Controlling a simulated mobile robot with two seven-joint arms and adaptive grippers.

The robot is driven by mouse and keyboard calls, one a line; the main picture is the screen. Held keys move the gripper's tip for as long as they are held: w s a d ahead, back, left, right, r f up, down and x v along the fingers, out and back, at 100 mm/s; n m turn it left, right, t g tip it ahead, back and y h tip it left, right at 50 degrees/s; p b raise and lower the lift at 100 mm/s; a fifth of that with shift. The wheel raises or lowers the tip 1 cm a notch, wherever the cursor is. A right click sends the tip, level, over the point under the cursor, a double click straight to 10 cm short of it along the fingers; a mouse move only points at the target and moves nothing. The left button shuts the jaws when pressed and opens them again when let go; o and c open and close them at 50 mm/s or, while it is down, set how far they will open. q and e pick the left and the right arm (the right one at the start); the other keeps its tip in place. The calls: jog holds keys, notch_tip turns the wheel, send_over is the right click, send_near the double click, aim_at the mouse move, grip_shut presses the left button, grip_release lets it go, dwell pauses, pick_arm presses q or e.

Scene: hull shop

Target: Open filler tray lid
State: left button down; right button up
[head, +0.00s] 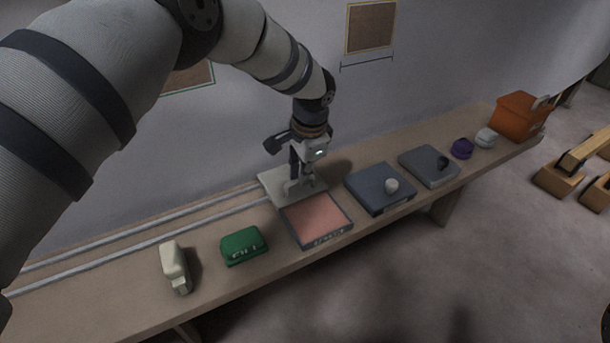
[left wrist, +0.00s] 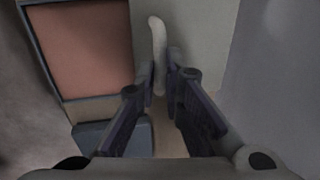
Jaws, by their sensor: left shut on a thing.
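The filler tray (head: 316,220) is an open, shallow grey tray with a pinkish-brown inside and lettering on its front edge. Its pink inside also shows at upper left in the left wrist view (left wrist: 88,45). A pale grey lid (head: 275,183) is just behind the tray, off its opening; I cannot tell whether it rests on the bench. My left gripper (head: 300,188) is shut on the lid's pale handle (left wrist: 158,55), which stands between its fingers in the left wrist view. The gripper partly hides the lid. My right gripper is not in view.
To the tray's right are a dark blue lidded tray (head: 370,190) and a grey lidded tray (head: 430,170). Beyond are a purple item (head: 461,149), a white item (head: 485,138) and an orange bin (head: 519,118). A green block (head: 242,248) and a cream tool (head: 174,265) lie left.

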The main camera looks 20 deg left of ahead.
pick_arm(q)
jog(key=c, duration=1.7)
grip_release()
jog(key=r, duration=0.4)
jog(key=s+d+r, duration=0.1)
jog(key=r, duration=0.2)
jog(key=d+r, duration=0.1)
jog(key=r, duration=0.3)
jog(key=shift+s+r, duration=0.25)
jog(key=shift+r, duration=0.1)
